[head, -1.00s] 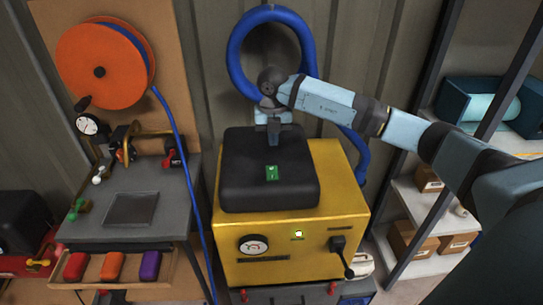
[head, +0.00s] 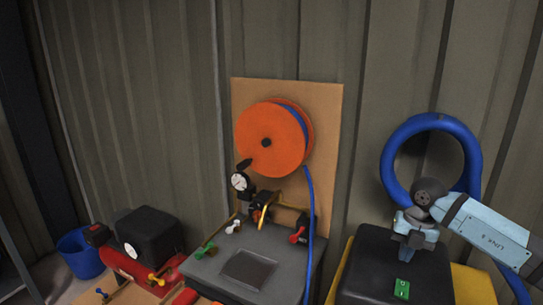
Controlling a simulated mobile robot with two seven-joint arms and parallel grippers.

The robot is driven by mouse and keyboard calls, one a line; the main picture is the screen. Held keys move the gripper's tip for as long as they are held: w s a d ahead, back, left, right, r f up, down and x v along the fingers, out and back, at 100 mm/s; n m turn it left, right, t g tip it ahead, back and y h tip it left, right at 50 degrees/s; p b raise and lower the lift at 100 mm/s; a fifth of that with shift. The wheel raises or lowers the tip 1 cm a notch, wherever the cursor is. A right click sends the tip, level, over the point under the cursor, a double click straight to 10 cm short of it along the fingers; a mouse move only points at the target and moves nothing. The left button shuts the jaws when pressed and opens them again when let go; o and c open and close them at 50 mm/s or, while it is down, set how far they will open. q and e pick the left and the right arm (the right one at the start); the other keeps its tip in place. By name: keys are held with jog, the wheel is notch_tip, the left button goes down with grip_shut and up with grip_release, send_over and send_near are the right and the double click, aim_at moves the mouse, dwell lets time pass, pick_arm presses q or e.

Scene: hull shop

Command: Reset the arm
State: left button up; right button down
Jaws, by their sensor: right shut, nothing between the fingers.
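My right arm comes in from the right edge, and its gripper (head: 408,256) points down over the black box (head: 375,275) on the yellow machine (head: 472,285). The gripper is shut and empty, just behind the green switch (head: 402,289) on the box's top. I cannot tell whether the fingertips touch the box. The front of the yellow machine is cut off by the frame. My left gripper is not in view.
A blue hose coil (head: 389,170) hangs on the wall behind my right gripper. An orange reel (head: 262,145) is on a board left of it, above a grey bench (head: 205,267) with small valves. A red compressor (head: 128,266) and blue bucket (head: 80,257) stand at the left.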

jog(key=s+a+f+m+t+y+p, duration=0.1)
jog(key=s+a+f+y, duration=0.1)
jog(key=s+a+y, duration=0.5)
jog(key=a+f+t+y, duration=0.1)
jog(key=a+y, duration=0.3)
jog(key=a, duration=0.6)
jog(key=s+a+f+m+t+y+p, duration=0.1)
jog(key=s+a+f+y, duration=0.1)
jog(key=s+a+y, duration=0.5)
jog(key=s+d+f+m+t+h, duration=0.3)
jog(key=s+f+m+h, duration=0.4)
jog(key=m, duration=0.5)
jog(key=s+d+f+m+t+h+p, duration=0.1)
jog(key=s+d+f+m+t+h, duration=0.2)
jog(key=f+m, duration=0.9)
jog(key=s+m+t+h, duration=0.1)
jog(key=s+t+h, duration=0.1)
jog(key=s+h, duration=0.2)
jog(key=shift+s+d+f+h+p, duration=0.15)
jog(key=shift+f+h+p, duration=0.15)
jog(key=shift+h, duration=0.7)
